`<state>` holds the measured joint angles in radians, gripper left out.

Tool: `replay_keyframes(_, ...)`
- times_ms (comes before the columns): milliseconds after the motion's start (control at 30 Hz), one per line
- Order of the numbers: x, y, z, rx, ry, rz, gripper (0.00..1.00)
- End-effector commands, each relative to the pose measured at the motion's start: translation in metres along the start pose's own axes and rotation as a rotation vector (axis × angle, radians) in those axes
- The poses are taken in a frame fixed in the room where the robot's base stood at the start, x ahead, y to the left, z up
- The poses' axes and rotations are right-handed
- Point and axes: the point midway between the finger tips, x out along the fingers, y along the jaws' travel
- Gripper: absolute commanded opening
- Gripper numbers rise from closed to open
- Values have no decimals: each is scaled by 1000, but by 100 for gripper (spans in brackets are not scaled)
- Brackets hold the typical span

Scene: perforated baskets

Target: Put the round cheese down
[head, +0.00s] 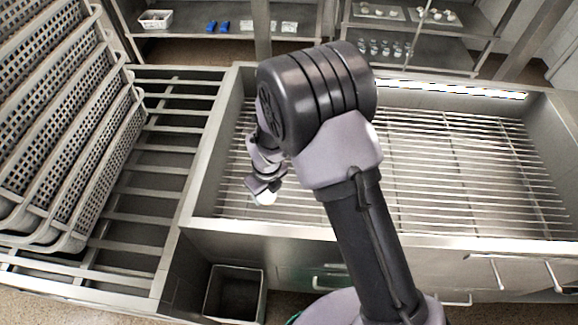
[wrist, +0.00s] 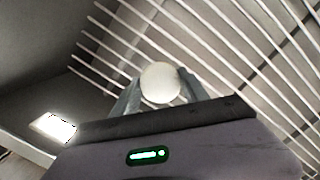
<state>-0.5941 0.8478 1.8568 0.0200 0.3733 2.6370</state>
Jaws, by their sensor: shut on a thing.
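My gripper (head: 264,193) is in the head view over the left part of the metal wire rack (head: 460,165). It is shut on the round cheese (wrist: 160,83), a small pale disc that shows between the two fingers in the wrist view. In the head view only a small white part of the cheese (head: 266,199) shows below the fingers. The rack's bars lie beyond the cheese in the wrist view. I cannot tell how far the cheese is above the bars.
Perforated baskets (head: 70,140) stand tilted on a slatted rack (head: 155,185) at the left. Shelves at the back hold a white basket (head: 155,19), blue items (head: 217,27) and several glasses (head: 380,48). An open bin (head: 234,292) stands below the front edge. Much of the wire rack is bare.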

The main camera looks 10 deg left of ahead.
Motion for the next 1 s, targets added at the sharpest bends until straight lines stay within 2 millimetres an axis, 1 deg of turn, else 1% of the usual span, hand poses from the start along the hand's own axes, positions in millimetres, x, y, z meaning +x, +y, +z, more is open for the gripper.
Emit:
replay_keyframes(33,7,-14,11,3,-4,-2,4)
replay_keyframes(200,19,-60,49,2,-2,-1,4)
replay_keyframes(300,23,-80,67,1,-1,-1,4)
replay_keyframes(400,24,-91,77,0,0,0,4)
replay_keyframes(467,27,-94,79,0,1,0,4)
replay_keyframes(600,53,-94,76,-1,2,1,4)
replay_keyframes(667,60,-94,75,-1,2,1,4)
replay_keyframes(867,57,-94,75,-1,1,1,4)
replay_keyframes(1000,62,-94,75,-1,1,0,4)
